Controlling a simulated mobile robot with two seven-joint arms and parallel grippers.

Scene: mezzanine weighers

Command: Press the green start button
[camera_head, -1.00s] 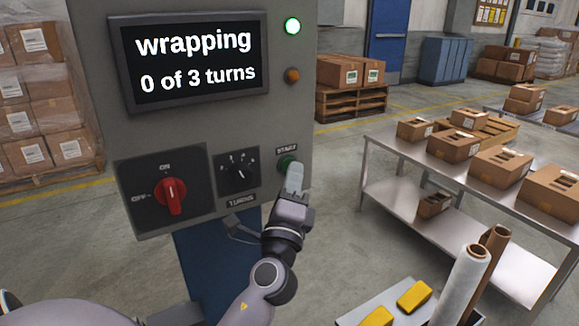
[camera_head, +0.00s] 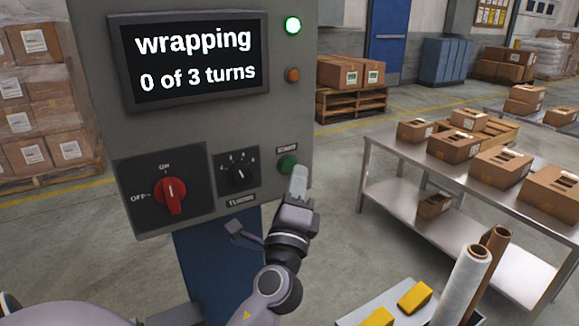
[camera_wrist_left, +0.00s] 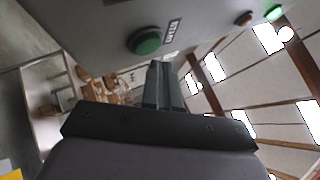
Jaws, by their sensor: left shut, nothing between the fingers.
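The green start button (camera_head: 287,164) sits at the lower right of the grey control panel (camera_head: 215,120), under a small label. It also shows in the left wrist view (camera_wrist_left: 146,41), uncovered. My left gripper (camera_head: 299,172) is shut and empty, its fingertips just right of and below the button, with a gap between them in the wrist view. The panel screen (camera_head: 194,58) reads "wrapping 0 of 3 turns". A green lamp (camera_head: 293,26) at the top right of the panel is lit. My right gripper is out of view.
A red rotary switch (camera_head: 171,195) and a black dial (camera_head: 240,174) sit left of the button. A steel table (camera_head: 390,148) with several cartons stands to the right. Film rolls (camera_head: 465,280) and yellow blocks (camera_head: 414,296) are at the lower right.

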